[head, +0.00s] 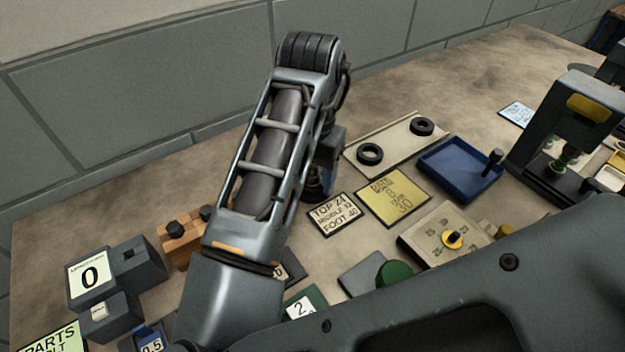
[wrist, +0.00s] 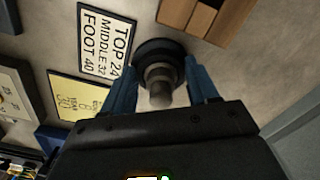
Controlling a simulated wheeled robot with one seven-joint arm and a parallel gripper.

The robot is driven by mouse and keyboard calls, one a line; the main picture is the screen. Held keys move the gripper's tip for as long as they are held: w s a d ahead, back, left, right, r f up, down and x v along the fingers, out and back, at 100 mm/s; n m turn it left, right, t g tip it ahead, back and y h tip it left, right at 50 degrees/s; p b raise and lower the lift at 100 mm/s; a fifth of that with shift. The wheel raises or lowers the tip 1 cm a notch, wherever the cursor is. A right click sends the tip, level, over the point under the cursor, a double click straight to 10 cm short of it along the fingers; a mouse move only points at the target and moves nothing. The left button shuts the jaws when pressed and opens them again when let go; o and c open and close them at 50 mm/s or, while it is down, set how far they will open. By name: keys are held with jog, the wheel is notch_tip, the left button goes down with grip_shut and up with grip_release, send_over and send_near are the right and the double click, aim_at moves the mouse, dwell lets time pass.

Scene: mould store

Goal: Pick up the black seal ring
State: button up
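A black ring-like disc (wrist: 148,48) sits around the base of a grey stepped post (wrist: 159,80) in the wrist view. I take it for the black seal ring. The blue fingers of my gripper (wrist: 161,68) stand apart on either side of it, their tips close to its edges. Whether they touch or squeeze it cannot be told. In the head view my arm hides most of this spot; part of my gripper (head: 320,185) shows left of the lettered card (head: 333,214). Two other black rings, a nearer one (head: 369,154) and a farther one (head: 421,126), lie on a pale tray (head: 398,146).
A yellow card (head: 393,196) and a blue tray (head: 458,170) lie to the right. A dark press (head: 566,130) stands at far right. The back left of the bench is clear.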

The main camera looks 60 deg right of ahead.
jog(key=c, duration=0.6)
jog(key=shift+c, duration=0.2)
notch_tip(320, 180, up, 10)
jog(key=shift+f+p, duration=0.2)
jog(key=shift+p, duration=0.5)
notch_tip(320, 180, up, 8)
jog(key=p, duration=0.6)
jog(key=shift+f, duration=0.1)
